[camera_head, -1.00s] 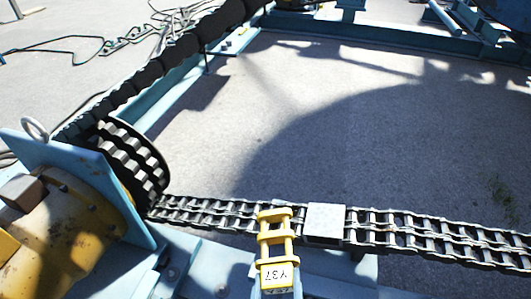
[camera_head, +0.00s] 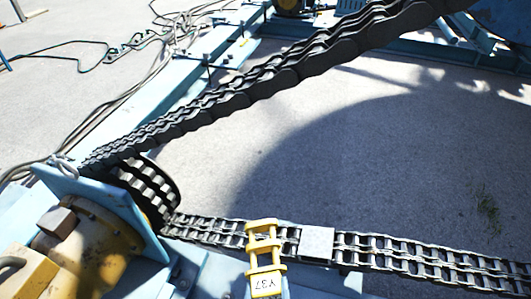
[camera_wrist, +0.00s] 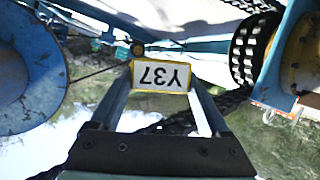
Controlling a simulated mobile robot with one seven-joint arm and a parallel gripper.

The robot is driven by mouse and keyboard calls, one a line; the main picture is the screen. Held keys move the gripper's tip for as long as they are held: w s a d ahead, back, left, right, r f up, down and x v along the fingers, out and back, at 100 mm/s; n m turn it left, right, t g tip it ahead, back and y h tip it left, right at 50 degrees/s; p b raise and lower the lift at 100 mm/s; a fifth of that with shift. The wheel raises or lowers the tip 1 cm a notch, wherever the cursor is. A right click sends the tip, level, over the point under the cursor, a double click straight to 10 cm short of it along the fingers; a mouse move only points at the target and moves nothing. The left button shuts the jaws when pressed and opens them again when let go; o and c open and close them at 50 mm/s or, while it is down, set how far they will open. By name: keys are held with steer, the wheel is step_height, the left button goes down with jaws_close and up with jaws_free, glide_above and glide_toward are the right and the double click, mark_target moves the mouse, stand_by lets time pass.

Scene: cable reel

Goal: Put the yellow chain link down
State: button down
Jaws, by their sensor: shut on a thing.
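The yellow chain link (camera_head: 251,244) is at the bottom middle of the head view, with a white "Y37" label on its near end. Its open ladder-like end overlaps the horizontal roller chain (camera_head: 400,253) in the picture; I cannot tell whether it touches it. In the wrist view, my gripper (camera_wrist: 162,82) is shut on the link. The yellow-edged label (camera_wrist: 161,76) shows between the fingertips, and the rest of the link is mostly hidden there. In the head view the fingers are almost wholly cut off by the bottom edge.
A silver block (camera_head: 316,243) sits on the chain just right of the link. A sprocket (camera_head: 150,188) and a yellow-brown motor (camera_head: 85,250) stand at left. A heavy dark chain (camera_head: 280,75) slants across above. Grey ground (camera_head: 330,150) beyond is open.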

steer(key=shift+s+a+r+p, duration=0.1)
steer(key=shift+s+r+p, duration=0.05)
steer(key=shift+r+p, duration=0.65)
steer(key=shift+s+r+p, duration=0.15)
steer(key=shift+r+p, duration=0.6)
steer(key=shift+p, duration=0.05)
steer(key=shift+f, duration=0.1)
